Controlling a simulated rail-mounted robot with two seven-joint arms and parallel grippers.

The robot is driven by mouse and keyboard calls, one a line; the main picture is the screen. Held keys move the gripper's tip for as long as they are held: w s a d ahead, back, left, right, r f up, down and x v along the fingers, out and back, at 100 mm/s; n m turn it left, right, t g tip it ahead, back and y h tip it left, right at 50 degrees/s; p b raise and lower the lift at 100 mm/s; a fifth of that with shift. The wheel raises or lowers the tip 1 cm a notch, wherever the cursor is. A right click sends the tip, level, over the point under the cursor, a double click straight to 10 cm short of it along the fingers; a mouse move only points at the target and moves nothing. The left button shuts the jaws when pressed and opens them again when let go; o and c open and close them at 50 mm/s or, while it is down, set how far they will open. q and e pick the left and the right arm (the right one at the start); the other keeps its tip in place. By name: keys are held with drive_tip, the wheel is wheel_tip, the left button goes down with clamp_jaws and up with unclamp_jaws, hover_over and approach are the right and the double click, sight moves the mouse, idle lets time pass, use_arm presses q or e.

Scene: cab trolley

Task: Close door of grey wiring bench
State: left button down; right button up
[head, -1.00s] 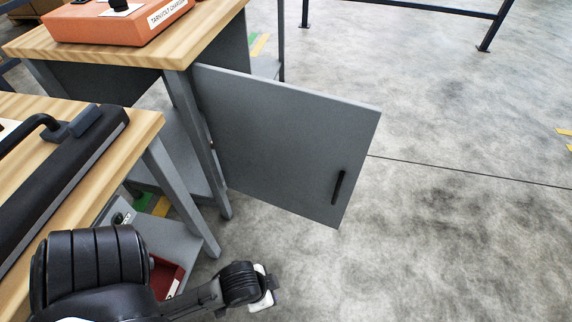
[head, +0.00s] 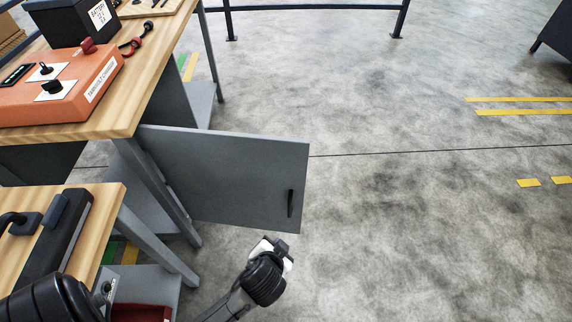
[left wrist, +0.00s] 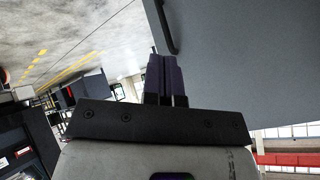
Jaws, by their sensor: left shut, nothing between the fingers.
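The grey door (head: 225,180) of the grey wiring bench (head: 150,180) stands swung open, sticking out to the right from the bench leg. Its black vertical handle (head: 291,203) is near the free right edge. My left gripper (head: 275,248) is just below the door's lower right corner in the head view; its fingertips are hard to make out there. In the left wrist view the shut, empty fingers (left wrist: 166,75) point toward the grey door panel (left wrist: 240,60), with the handle (left wrist: 166,28) just beyond them. I cannot tell whether they touch the door. My right gripper is not in view.
An orange charger box (head: 65,85) and a black battery box (head: 75,20) sit on the wooden bench top. A nearer wooden table (head: 95,205) stands at lower left, with a red bin (head: 140,312) below. Open concrete floor lies to the right.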

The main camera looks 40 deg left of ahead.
sight(289, 169)
use_arm(q)
drive_tip(key=w+a+r+n+t+y, duration=0.2)
drive_tip(key=w+r+n+t+y, duration=0.3)
drive_tip(key=r+n+t, duration=0.2)
drive_tip(key=b+x, duration=0.1)
drive_tip(key=x, duration=0.3)
drive_tip(key=b+x, duration=0.1)
drive_tip(key=x, duration=0.3)
drive_tip(key=b+x, duration=0.1)
drive_tip(key=x, duration=0.4)
drive_tip(key=shift+s+a+b, duration=0.2)
drive_tip(key=shift+a+b, duration=0.2)
drive_tip(key=shift+y, duration=0.3)
